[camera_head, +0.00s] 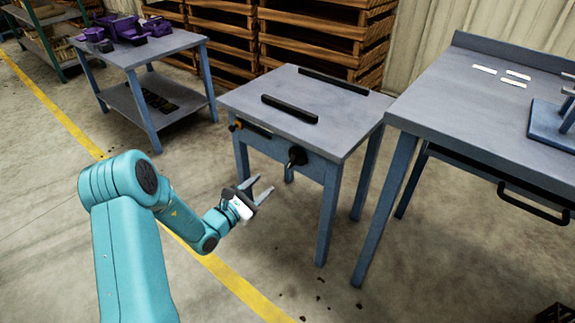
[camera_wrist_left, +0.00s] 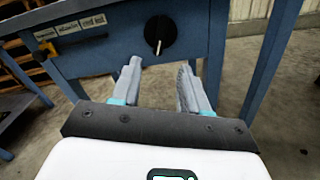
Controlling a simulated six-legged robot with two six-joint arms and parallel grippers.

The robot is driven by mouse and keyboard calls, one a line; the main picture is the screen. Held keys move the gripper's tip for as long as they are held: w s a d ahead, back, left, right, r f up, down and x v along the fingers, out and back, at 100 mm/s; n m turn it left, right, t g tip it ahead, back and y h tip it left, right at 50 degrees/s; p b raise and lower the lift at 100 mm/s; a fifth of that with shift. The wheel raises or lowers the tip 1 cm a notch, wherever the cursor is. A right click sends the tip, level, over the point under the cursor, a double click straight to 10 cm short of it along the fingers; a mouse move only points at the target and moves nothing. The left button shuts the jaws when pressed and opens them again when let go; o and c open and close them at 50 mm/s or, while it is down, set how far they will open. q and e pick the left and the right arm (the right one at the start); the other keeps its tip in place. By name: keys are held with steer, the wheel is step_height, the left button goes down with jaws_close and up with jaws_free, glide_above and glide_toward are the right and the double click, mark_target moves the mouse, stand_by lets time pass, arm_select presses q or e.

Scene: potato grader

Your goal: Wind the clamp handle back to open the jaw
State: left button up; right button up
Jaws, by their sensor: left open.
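The clamp table (camera_head: 300,105) stands at the centre of the head view, with two dark parallel jaw bars, a near bar (camera_head: 289,109) and a far bar (camera_head: 333,81), apart on its top. A round black handle (camera_head: 297,156) sits on its front side. In the left wrist view the handle (camera_wrist_left: 160,35) shows as a black disc with a pale pointer, ahead of the fingers. My left gripper (camera_head: 262,190) is open and empty, in front of and below the handle, not touching it. My right gripper is not in view.
An orange-tipped knob (camera_head: 237,125) and labels (camera_wrist_left: 82,25) are on the table's front, left of the handle. A larger bench (camera_head: 470,110) stands close on the right. A shelf table (camera_head: 140,50) with purple bins is at the back left. The floor in front is open.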

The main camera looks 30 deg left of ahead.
mark_target(291, 162)
arm_select(q)
steer(key=w+b, duration=0.1)
steer(key=w, duration=0.3)
steer(key=w+b, duration=0.1)
steer(key=w, duration=0.3)
steer(key=w+d+b, duration=0.1)
steer(key=w, duration=0.3)
steer(key=shift+w, duration=0.25)
jaws_close()
